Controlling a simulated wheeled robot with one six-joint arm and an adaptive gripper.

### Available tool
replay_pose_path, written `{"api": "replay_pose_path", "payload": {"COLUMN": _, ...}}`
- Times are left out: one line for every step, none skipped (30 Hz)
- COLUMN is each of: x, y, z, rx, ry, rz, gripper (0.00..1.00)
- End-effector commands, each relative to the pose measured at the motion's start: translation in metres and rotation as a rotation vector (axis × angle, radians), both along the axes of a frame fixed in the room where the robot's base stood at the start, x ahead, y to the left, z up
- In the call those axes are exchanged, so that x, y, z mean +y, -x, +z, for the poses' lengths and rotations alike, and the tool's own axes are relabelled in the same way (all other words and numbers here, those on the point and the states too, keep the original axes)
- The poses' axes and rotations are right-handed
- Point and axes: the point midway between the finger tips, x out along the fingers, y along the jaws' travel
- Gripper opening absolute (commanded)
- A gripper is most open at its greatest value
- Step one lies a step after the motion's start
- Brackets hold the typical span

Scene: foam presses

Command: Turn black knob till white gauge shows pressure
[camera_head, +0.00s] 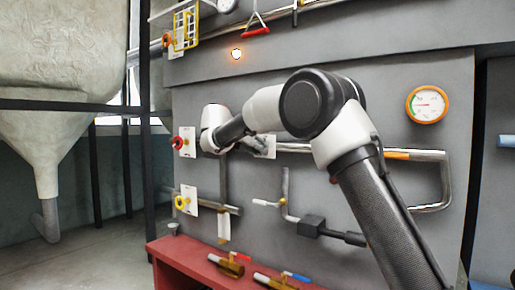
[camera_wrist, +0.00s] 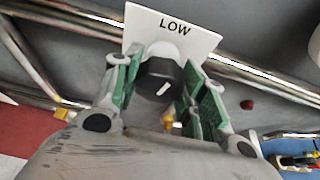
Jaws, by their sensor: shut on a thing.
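The black knob (camera_wrist: 157,72), with a white pointer mark on its face, sits in front of a white plate (camera_wrist: 200,38) reading LOW in the wrist view. My gripper (camera_wrist: 163,85) has its green-padded fingers on either side of the knob and is shut on it. In the head view my gripper (camera_head: 246,140) is at the panel beside the white plate (camera_head: 269,147); the knob is hidden there. The white gauge (camera_head: 427,105) with an orange rim is on the panel at the right. Its needle is too small to read surely.
Red-knob (camera_head: 178,142) and yellow-knob (camera_head: 181,202) plates are left of my gripper. Metal pipes (camera_head: 432,155) run along the panel around my arm. A red bench (camera_head: 185,260) with valves stands below. A lit orange lamp (camera_head: 236,54) is above.

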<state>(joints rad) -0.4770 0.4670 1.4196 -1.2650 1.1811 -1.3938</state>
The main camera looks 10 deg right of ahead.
Motion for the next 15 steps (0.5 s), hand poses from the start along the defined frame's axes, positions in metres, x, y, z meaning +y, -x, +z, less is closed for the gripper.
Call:
{"api": "replay_pose_path", "payload": {"x": -0.0009, "y": 0.0010, "z": 0.0002, "rx": -0.024, "ry": -0.026, "rz": -0.001, "gripper": 0.18}}
{"api": "replay_pose_path", "payload": {"x": -0.0010, "y": 0.0010, "z": 0.0002, "rx": -0.043, "ry": -0.044, "rz": 0.000, "gripper": 0.18}}
{"api": "replay_pose_path", "payload": {"x": -0.0013, "y": 0.0011, "z": 0.0003, "rx": -0.068, "ry": -0.070, "rz": 0.000, "gripper": 0.18}}
{"api": "replay_pose_path", "payload": {"x": -0.0012, "y": 0.0010, "z": -0.0001, "rx": -0.087, "ry": -0.089, "rz": 0.000, "gripper": 0.18}}
{"api": "replay_pose_path", "payload": {"x": -0.0015, "y": 0.0012, "z": 0.0001, "rx": -0.108, "ry": -0.108, "rz": 0.000, "gripper": 0.18}}
{"api": "replay_pose_path", "payload": {"x": -0.0016, "y": 0.0014, "z": 0.0001, "rx": -0.135, "ry": -0.136, "rz": 0.000, "gripper": 0.18}}
{"api": "replay_pose_path", "payload": {"x": -0.0017, "y": 0.0016, "z": -0.0001, "rx": -0.155, "ry": -0.157, "rz": 0.000, "gripper": 0.18}}
{"api": "replay_pose_path", "payload": {"x": -0.0016, "y": 0.0014, "z": 0.0000, "rx": -0.175, "ry": -0.177, "rz": 0.000, "gripper": 0.18}}
{"api": "replay_pose_path", "payload": {"x": -0.0017, "y": 0.0017, "z": -0.0005, "rx": -0.201, "ry": -0.203, "rz": 0.000, "gripper": 0.18}}
{"api": "replay_pose_path", "payload": {"x": -0.0016, "y": 0.0018, "z": -0.0001, "rx": -0.222, "ry": -0.224, "rz": 0.000, "gripper": 0.18}}
{"api": "replay_pose_path", "payload": {"x": -0.0017, "y": 0.0019, "z": 0.0000, "rx": -0.242, "ry": -0.244, "rz": 0.001, "gripper": 0.18}}
{"api": "replay_pose_path", "payload": {"x": -0.0018, "y": 0.0020, "z": -0.0005, "rx": -0.269, "ry": -0.270, "rz": 0.000, "gripper": 0.18}}
{"api": "replay_pose_path", "payload": {"x": -0.0018, "y": 0.0019, "z": -0.0006, "rx": -0.289, "ry": -0.290, "rz": 0.000, "gripper": 0.18}}
{"api": "replay_pose_path", "payload": {"x": -0.0022, "y": 0.0020, "z": -0.0009, "rx": -0.308, "ry": -0.309, "rz": 0.000, "gripper": 0.18}}
{"api": "replay_pose_path", "payload": {"x": -0.0023, "y": 0.0021, "z": -0.0006, "rx": -0.336, "ry": -0.337, "rz": 0.000, "gripper": 0.18}}
